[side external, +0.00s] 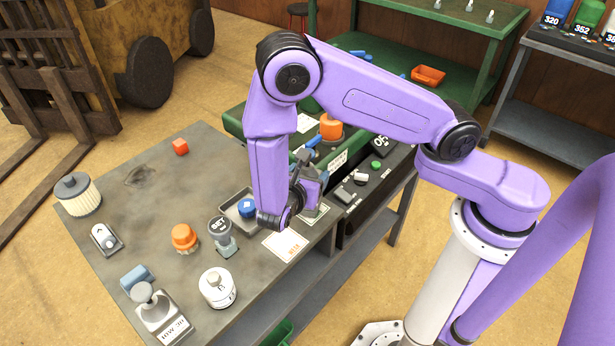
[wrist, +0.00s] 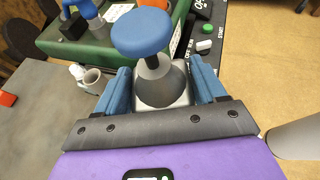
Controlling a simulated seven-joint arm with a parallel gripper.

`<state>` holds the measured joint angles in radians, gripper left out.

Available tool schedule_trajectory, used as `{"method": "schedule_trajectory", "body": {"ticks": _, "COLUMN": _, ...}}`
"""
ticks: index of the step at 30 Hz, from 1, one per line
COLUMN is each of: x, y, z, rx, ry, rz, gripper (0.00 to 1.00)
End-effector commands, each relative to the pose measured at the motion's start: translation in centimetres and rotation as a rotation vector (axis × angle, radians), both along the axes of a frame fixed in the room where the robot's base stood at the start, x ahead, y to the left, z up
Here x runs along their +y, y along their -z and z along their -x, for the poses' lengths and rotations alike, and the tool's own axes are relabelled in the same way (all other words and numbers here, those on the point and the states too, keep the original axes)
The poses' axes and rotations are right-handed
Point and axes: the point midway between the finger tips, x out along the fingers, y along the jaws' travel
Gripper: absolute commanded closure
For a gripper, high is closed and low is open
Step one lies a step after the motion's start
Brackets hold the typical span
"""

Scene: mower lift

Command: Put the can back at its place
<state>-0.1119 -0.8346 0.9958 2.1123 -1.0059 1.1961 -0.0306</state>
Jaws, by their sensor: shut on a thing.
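My gripper (wrist: 166,88) points down at the right side of the grey bench, near the green machine; it also shows in the side view (side external: 308,192). Its blue fingers are shut on a grey cone-shaped thing (wrist: 158,85) with a black neck, a blue round top and a pale squarish base. The arm mostly hides this thing in the side view. I cannot tell whether it is the can, or whether its base touches anything. A white round can (side external: 217,290) stands at the bench's front.
A small tray (side external: 232,218) with a blue round thing is left of my gripper. A card (side external: 285,244) lies in front. An orange-topped thing (side external: 184,238) and a dark-topped stamp-like piece (side external: 221,236) stand nearby. The green machine (side external: 232,121) is behind. The bench's back left is fairly clear.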

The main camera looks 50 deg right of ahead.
Motion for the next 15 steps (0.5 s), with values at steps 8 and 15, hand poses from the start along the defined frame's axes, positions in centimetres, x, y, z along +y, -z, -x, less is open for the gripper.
{"method": "schedule_trajectory", "body": {"ticks": 8, "x": -0.02, "y": 0.63, "z": 0.00, "rx": -0.002, "ry": 0.000, "rz": 0.002, "gripper": 1.00}}
{"method": "schedule_trajectory", "body": {"ticks": 15, "x": -0.03, "y": 0.83, "z": 0.02, "rx": -0.001, "ry": 0.000, "rz": 0.003, "gripper": 1.00}}
